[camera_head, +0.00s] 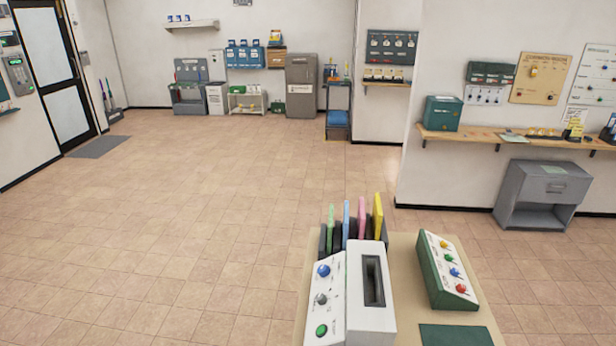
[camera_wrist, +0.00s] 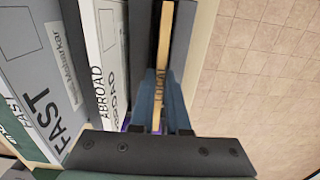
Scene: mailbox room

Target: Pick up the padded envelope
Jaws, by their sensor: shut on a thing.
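A thin tan padded envelope (camera_wrist: 165,40) shows edge-on in the wrist view, standing in a dark slot near the top centre. My gripper (camera_wrist: 161,88) has its bluish fingers on both sides of the envelope and is shut on it. The envelope's broad faces are hidden by the slot walls and fingers. I cannot tell whether it is still resting on the slot's floor. Neither my gripper nor the envelope can be made out in the head view.
Labelled grey and white panels, one reading FAST (camera_wrist: 38,110), stand close left of my gripper. Tiled floor (camera_wrist: 250,60) is open on the right. The head view shows a desk (camera_head: 405,262) with control boxes, wall shelves with equipment, and wide clear floor (camera_head: 180,220).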

